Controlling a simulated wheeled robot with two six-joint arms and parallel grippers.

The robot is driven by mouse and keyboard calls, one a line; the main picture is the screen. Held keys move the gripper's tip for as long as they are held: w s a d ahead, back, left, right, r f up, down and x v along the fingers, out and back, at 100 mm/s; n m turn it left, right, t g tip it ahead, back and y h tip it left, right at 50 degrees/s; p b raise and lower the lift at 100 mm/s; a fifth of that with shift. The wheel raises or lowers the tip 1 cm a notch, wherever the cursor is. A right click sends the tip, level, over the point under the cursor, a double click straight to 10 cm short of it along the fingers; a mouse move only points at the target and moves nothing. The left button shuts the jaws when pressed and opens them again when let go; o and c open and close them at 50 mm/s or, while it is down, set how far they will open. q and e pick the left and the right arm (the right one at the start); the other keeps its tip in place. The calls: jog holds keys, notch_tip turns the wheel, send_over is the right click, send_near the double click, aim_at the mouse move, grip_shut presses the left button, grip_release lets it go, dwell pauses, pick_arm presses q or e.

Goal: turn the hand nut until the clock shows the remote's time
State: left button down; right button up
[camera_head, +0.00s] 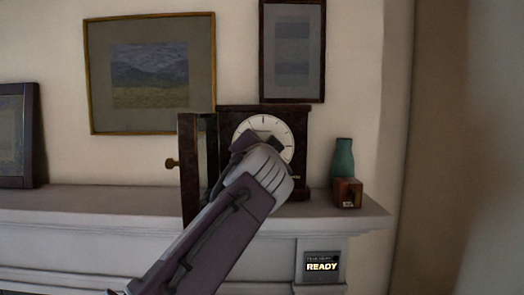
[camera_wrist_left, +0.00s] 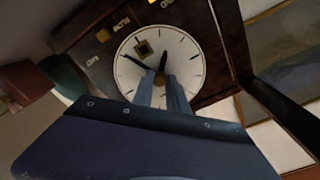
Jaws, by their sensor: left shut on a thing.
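The clock (camera_head: 296,125) stands on the mantel in a dark wooden case with its glass door (camera_head: 190,170) swung open to the left. Its white dial also fills the middle of the left wrist view (camera_wrist_left: 190,50), with a longer dark hand (camera_wrist_left: 137,62) and a shorter one (camera_wrist_left: 163,60). My left gripper (camera_head: 260,141) is in front of the dial; in the left wrist view its fingers (camera_wrist_left: 162,83) close together at the dial's centre. They are shut on the hand nut, which the fingers hide. No remote can be made out. My right gripper is not in view.
A green vase (camera_head: 343,158) and a small wooden box (camera_head: 347,193) stand right of the clock. A panel reading READY (camera_head: 321,266) is below the mantel (camera_head: 90,205). Framed pictures hang behind; another frame (camera_head: 18,135) leans at left.

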pick_arm(q)
jog(key=shift+r, duration=0.2)
jog(key=c, duration=1.3)
grip_release()
jog(key=shift+w+f, duration=0.15)
jog(key=s+b, duration=0.3)
jog(key=s, duration=0.6)
jog(key=shift+b, duration=0.3)
